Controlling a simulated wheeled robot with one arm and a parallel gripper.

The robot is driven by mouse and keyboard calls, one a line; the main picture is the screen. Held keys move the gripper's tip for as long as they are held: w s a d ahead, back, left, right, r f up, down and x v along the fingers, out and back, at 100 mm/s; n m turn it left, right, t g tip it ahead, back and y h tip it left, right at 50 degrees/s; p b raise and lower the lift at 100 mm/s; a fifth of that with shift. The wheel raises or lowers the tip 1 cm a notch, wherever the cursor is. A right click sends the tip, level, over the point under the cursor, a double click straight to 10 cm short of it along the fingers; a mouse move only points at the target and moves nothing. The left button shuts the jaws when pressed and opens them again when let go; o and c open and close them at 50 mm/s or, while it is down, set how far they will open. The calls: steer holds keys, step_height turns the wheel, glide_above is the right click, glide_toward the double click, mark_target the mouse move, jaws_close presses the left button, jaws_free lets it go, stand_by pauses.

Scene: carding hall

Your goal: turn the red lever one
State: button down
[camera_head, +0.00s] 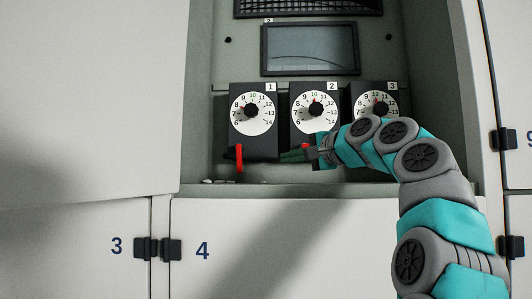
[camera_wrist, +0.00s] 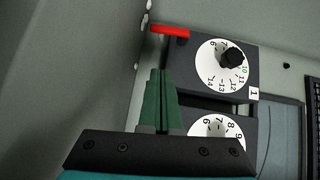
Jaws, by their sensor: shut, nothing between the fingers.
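Red lever one (camera_head: 239,163) sticks out at the lower left of the dark box marked 1 (camera_head: 254,144) and hangs downward. In the wrist view the red lever (camera_wrist: 170,30) shows whole, near the top, beside the same box. My gripper (camera_head: 282,156) is shut and empty, with its green fingers pointing left toward lever one. It is to the right of the lever and clear of it, low in front of boxes 1 and 2. In the wrist view the closed fingertips (camera_wrist: 160,72) are below the lever, with a gap between.
Box 2 (camera_head: 315,85) has a red part (camera_head: 305,146) partly hidden by my gripper. Box 3 (camera_head: 378,87) is partly behind my arm. A dark screen (camera_head: 310,46) is above. The recess floor has small pale bits (camera_head: 218,182); a cabinet wall stands at left.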

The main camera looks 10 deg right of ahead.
steer(key=shift+s+d, duration=0.15)
steer(key=shift+d, duration=0.25)
steer(key=p, duration=0.2)
glide_toward(240, 159)
steer(key=w, duration=0.1)
steer(key=w+d+f, duration=0.1)
steer(key=w, duration=0.1)
steer(key=w+d, duration=0.1)
steer(key=w, duration=0.1)
steer(key=shift+d+f, duration=0.15)
steer(key=shift+d, duration=0.1)
steer(key=a, duration=0.1)
steer(key=w+a, duration=0.1)
steer(key=a, duration=0.1)
steer(key=shift+f, duration=0.2)
steer(key=shift+w+a, duration=0.2)
steer(key=shift+a, duration=0.35)
steer(key=shift+r, duration=0.1)
steer(key=shift+a+r, duration=0.1)
steer(key=shift+a+m+t+y, duration=0.3)
steer(key=shift+w+a+f, duration=0.1)
steer(key=shift+w+f, duration=0.05)
steer(key=shift+f, duration=0.25)
